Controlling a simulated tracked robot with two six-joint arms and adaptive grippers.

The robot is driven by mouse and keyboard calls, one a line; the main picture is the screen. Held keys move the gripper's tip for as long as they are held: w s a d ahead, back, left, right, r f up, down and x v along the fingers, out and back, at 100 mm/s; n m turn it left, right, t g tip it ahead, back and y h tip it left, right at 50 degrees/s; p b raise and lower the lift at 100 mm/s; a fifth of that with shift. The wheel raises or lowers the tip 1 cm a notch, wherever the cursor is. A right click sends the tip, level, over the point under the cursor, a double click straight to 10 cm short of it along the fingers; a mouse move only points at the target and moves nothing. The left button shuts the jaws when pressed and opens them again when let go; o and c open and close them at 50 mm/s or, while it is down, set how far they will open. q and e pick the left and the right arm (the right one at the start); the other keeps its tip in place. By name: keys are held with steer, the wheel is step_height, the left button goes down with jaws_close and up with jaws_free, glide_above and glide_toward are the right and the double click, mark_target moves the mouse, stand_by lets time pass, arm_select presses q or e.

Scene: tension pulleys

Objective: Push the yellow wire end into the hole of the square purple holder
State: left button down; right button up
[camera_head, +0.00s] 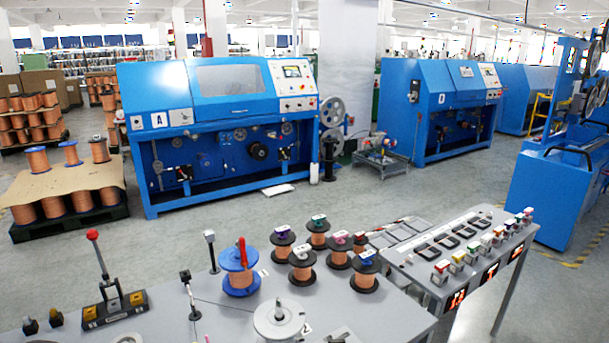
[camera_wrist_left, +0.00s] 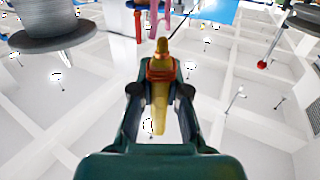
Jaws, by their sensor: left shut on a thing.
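In the left wrist view my left gripper (camera_wrist_left: 160,92) is shut on a yellow wire end (camera_wrist_left: 162,48). It is a slim yellow piece with an orange band, lying lengthwise between the two dark fingers. A thin dark line runs up and right near its tip. In the head view a small purple piece (camera_head: 283,229) sits on top of a copper spool at the middle of the table; I cannot tell whether it is the square purple holder, and no hole shows. The wire end appears apart from any holder. Neither gripper shows in the head view.
The grey table (camera_head: 200,318) carries several copper spools, a blue spool (camera_head: 240,278) and a red-knobbed lever (camera_head: 93,236). A button panel (camera_head: 440,262) stands at right. A grey flanged spool (camera_wrist_left: 55,35) is at upper left in the left wrist view.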

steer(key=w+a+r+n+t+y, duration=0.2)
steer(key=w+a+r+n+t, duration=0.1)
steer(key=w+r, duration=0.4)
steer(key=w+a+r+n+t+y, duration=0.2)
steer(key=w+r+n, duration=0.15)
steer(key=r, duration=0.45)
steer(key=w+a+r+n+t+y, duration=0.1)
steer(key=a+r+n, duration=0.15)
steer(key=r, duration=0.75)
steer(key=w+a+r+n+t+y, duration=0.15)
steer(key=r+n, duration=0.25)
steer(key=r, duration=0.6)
arm_select(q)
steer(key=s+d+r+m+g+h, duration=0.1)
steer(key=d+m+h, duration=0.3)
steer(key=d, duration=0.5)
steer(key=s+d+r+m+g+h, duration=0.2)
steer(key=s+d+m+g+h, duration=0.1)
steer(key=d+h, duration=0.5)
steer(key=shift+s+d+m+h, duration=0.4)
steer(key=shift+s+d+m, duration=0.45)
steer(key=shift+d, duration=0.25)
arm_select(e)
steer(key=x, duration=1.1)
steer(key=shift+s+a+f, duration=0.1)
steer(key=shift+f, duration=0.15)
